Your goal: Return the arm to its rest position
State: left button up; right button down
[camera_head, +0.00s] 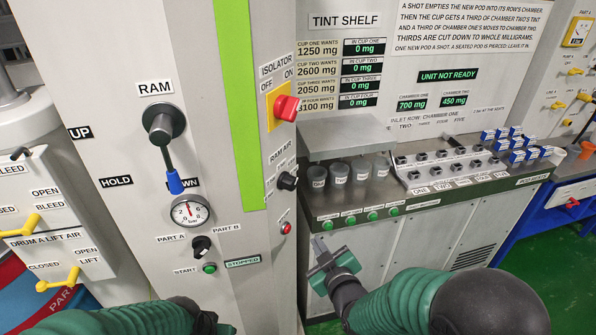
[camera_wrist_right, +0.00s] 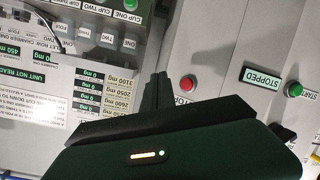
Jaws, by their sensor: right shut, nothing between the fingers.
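My right gripper (camera_head: 319,247) is in front of the dosing cabinet, below its row of green buttons, with its arm coming in from the lower right. Its fingers are together and hold nothing. In the right wrist view the shut fingers (camera_wrist_right: 156,88) point towards the panels, apart from anything I can make out. My left arm (camera_head: 130,318) lies along the bottom edge at the left. Only a small part of its gripper end (camera_head: 222,328) shows, so its jaws cannot be judged.
The ram panel with its blue-tipped lever (camera_head: 173,180), gauge (camera_head: 187,210) and red isolator knob (camera_head: 286,108) stands at left centre. Several grey cups (camera_head: 338,172) stand under the tint shelf. Blue-and-white pods (camera_head: 517,142) sit at the right. Green floor (camera_head: 550,270) is open at lower right.

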jog(key=s+d+f+m+g+h, duration=0.2)
jog(key=s+d+f+m+g, duration=0.1)
jog(key=s+d, duration=0.6)
jog(key=s+d+f+m+g+h, duration=0.3)
jog(key=s+d+m+g, duration=0.3)
jog(key=s, duration=0.8)
jog(key=d+f+g, duration=0.1)
jog(key=d+g, duration=0.1)
jog(key=d, duration=0.1)
jog(key=shift+f, duration=0.15)
jog(key=shift+d, duration=0.15)
